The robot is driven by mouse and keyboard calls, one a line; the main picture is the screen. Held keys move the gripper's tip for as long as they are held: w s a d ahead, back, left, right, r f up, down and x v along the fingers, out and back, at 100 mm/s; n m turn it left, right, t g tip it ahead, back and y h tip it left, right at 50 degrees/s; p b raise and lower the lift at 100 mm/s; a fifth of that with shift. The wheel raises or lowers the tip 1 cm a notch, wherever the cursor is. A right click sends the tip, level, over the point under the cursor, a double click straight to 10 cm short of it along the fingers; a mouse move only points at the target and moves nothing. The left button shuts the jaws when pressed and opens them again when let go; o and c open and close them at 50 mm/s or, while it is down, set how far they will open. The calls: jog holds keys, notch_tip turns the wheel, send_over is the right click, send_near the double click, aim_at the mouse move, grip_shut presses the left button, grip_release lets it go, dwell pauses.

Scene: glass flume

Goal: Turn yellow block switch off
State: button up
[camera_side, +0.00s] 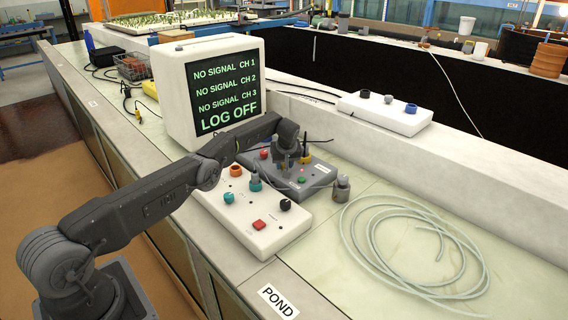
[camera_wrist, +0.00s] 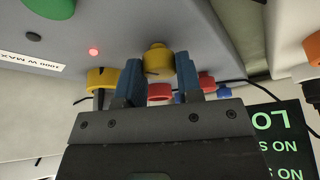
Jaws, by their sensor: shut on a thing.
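The yellow block switch (camera_wrist: 158,60) stands on the grey control box (camera_side: 318,186) and shows between the two blue fingers of my gripper (camera_wrist: 160,76) in the wrist view. My gripper is shut on it. In the side view my gripper (camera_side: 284,161) reaches down onto the grey box, and its fingers mostly hide the switch. A second yellow knob (camera_wrist: 102,77) with a dark stem is just left of the fingers in the wrist view. It also shows in the side view (camera_side: 305,159), right of my gripper.
Red knobs (camera_wrist: 207,82) are close behind the fingers. A red light (camera_wrist: 93,51) and a green button (camera_wrist: 33,36) are on the box. A white panel (camera_side: 258,210) with knobs is in front, a monitor (camera_side: 212,90) behind. Coiled hose (camera_side: 410,245) lies right.

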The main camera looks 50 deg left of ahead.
dwell(0.4)
jog(key=o, duration=0.9)
jog(key=shift+o, duration=0.2)
jog(key=shift+m, duration=0.3)
jog(key=shift+m+t+h, duration=0.3)
jog(key=shift+m+t, duration=0.2)
jog(key=shift+m, duration=0.6)
jog(key=s+d+r+m, duration=0.1)
jog(key=s+d+r, duration=0.3)
jog(key=r, duration=0.5)
jog(key=s+d+r+m, duration=0.1)
jog(key=s+d+r, duration=0.3)
jog(key=r, duration=0.4)
jog(key=s+d+r+m+h, duration=0.1)
jog(key=s+d+r, duration=0.3)
jog(key=r, duration=0.5)
jog(key=shift+s+r+t, duration=0.3)
jog(key=shift+s+t, duration=0.1)
jog(key=shift+s, duration=0.65)
